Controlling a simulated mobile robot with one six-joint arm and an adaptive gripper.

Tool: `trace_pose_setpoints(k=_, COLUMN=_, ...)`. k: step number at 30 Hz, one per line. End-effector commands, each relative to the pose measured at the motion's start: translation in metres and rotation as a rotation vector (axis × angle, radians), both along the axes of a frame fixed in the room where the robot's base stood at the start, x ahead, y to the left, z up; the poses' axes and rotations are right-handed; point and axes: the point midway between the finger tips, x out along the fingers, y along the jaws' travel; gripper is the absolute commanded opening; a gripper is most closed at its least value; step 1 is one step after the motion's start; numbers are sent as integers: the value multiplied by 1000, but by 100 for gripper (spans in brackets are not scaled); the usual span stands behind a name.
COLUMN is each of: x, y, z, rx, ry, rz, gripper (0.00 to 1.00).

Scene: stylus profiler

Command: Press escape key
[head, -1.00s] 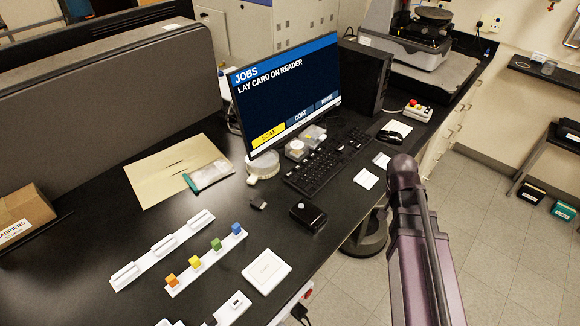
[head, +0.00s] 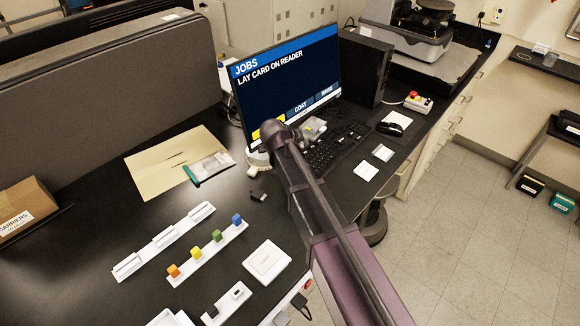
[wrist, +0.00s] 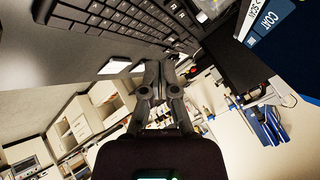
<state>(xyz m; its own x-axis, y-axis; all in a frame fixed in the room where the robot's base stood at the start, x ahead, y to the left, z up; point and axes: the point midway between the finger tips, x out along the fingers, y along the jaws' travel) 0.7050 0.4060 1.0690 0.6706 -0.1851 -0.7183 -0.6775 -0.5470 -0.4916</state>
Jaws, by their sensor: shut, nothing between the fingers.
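The black keyboard (head: 347,140) lies on the dark desk in front of the monitor (head: 288,82), partly covered by my arm in the head view. In the wrist view the keyboard (wrist: 125,20) runs across the top, tilted, with its keys visible; I cannot pick out the escape key. My gripper (wrist: 166,66) is shut and empty in the wrist view. Its tips point toward the keyboard and appear apart from it. In the head view my gripper is hidden behind my arm. The monitor reads "LAY CARD ON READER".
A mouse (head: 395,123) and two white cards (head: 366,172) lie right of the keyboard. A black computer tower (head: 362,68) stands behind. A rack with coloured blocks (head: 208,252) and a white square pad (head: 266,260) are at the front.

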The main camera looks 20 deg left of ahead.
Motion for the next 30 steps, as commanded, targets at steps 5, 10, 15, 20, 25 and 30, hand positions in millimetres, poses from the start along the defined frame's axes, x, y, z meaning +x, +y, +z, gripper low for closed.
trace_pose_setpoints(k=5, x=-3, y=28, z=5, rx=48, ry=-48, rz=-21, gripper=0)
trace_pose_setpoints(k=10, x=-4, y=32, z=5, rx=58, ry=-56, rz=-26, gripper=0)
trace_pose_setpoints(k=15, x=-4, y=31, z=5, rx=58, ry=-56, rz=-26, gripper=0)
trace_pose_setpoints(k=20, x=-4, y=31, z=4, rx=57, ry=-55, rz=-26, gripper=0)
trace_pose_setpoints(k=25, x=-3, y=31, z=-2, rx=57, ry=-55, rz=-26, gripper=0)
trace_pose_setpoints(k=30, x=-3, y=32, z=-12, rx=57, ry=-55, rz=-26, gripper=0)
